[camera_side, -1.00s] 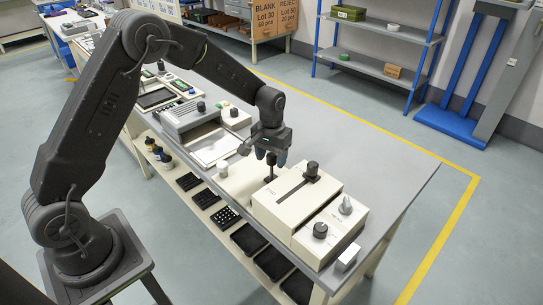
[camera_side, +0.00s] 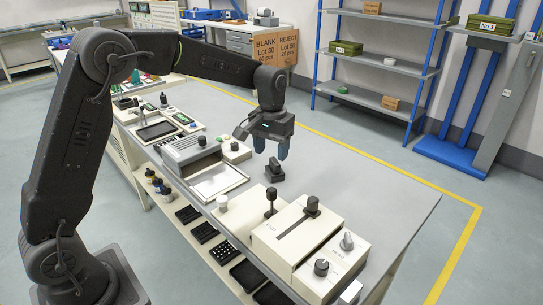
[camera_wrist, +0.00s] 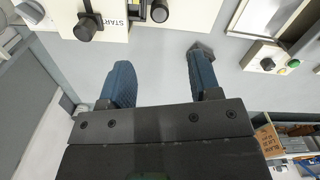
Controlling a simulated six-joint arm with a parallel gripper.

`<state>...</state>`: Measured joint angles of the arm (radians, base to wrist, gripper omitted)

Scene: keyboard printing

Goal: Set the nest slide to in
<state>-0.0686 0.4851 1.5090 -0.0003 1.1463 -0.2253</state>
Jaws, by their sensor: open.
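My gripper (camera_side: 270,147) hangs open and empty, its blue fingers pointing down above the grey bench; its fingers also show apart in the wrist view (camera_wrist: 158,78). A cream machine (camera_side: 262,232) has a long dark slot with a black knob (camera_side: 312,205) at the slot's far end; this looks like a slide, but I cannot read a nest label. Left of it, a black-knobbed lever (camera_side: 271,197) stands on a lower cream plate. A small dark tilted piece (camera_side: 274,170) is on the bench just beyond, below my fingers. My gripper touches none of these.
Round knobs (camera_side: 321,267) and a pale grey selector (camera_side: 347,242) sit at the machine's front right. A grey device with a pale tray (camera_side: 218,182) stands to the left. Dark trays (camera_side: 205,232) line the lower shelf. The bench's right side is clear.

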